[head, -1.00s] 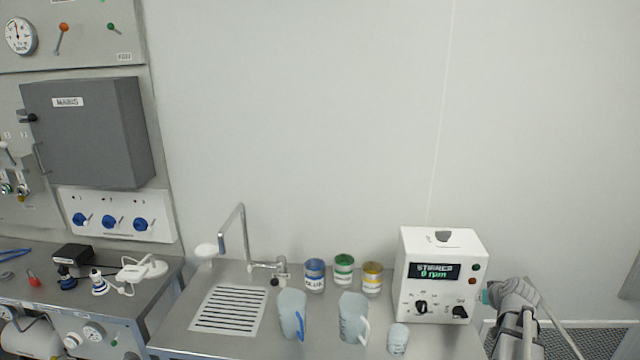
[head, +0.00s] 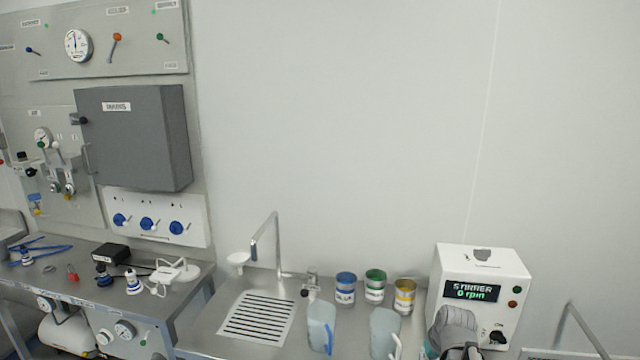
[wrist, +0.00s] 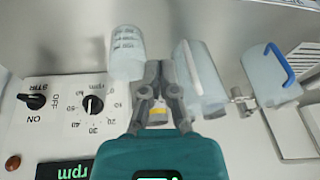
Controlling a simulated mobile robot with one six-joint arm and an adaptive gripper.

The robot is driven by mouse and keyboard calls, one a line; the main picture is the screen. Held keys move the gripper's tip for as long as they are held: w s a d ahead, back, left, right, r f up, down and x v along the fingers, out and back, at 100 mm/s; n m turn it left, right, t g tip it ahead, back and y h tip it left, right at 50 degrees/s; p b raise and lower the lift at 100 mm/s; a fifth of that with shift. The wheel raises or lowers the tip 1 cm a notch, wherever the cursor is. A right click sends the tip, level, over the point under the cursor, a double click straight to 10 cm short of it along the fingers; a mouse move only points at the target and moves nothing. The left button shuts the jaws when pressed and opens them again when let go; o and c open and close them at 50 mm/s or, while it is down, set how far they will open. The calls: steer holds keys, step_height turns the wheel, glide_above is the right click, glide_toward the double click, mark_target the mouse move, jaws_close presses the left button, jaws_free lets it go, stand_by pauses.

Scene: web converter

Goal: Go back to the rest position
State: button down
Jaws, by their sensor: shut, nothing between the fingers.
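My gripper (wrist: 158,73) is shut and empty in the wrist view, with its fingertips pointing up in that picture, between a small clear beaker (wrist: 127,52) on the left and a clear pitcher (wrist: 203,80) on the right. I cannot tell whether it touches either. In the head view my arm shows at the lower right, in front of the white stirrer box (head: 485,262), and covers part of its front. My gripper's fingers are not clear there. The stirrer display reads 0 rpm.
Two pitchers, one with a blue handle (head: 320,325) and one with a pale handle (head: 384,335), stand on the steel counter. Blue (head: 345,290), green (head: 375,287) and yellow (head: 404,297) cans stand behind. A tap (head: 276,245) and drain grille (head: 257,316) are left of them.

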steer(key=s+a+f+g+h+b, duration=0.1)
steer(key=s+a+f+g, duration=0.1)
steer(key=s+a, duration=0.5)
steer(key=a+g, duration=0.1)
steer(key=a, duration=0.2)
steer(key=shift+s+a+f+n, duration=0.15)
steer(key=shift+s+a+n, duration=0.05)
steer(key=shift+a+n, duration=0.1)
steer(key=c, duration=0.7)
jaws_free()
steer(key=shift+o, duration=0.2)
steer(key=shift+s, duration=0.1)
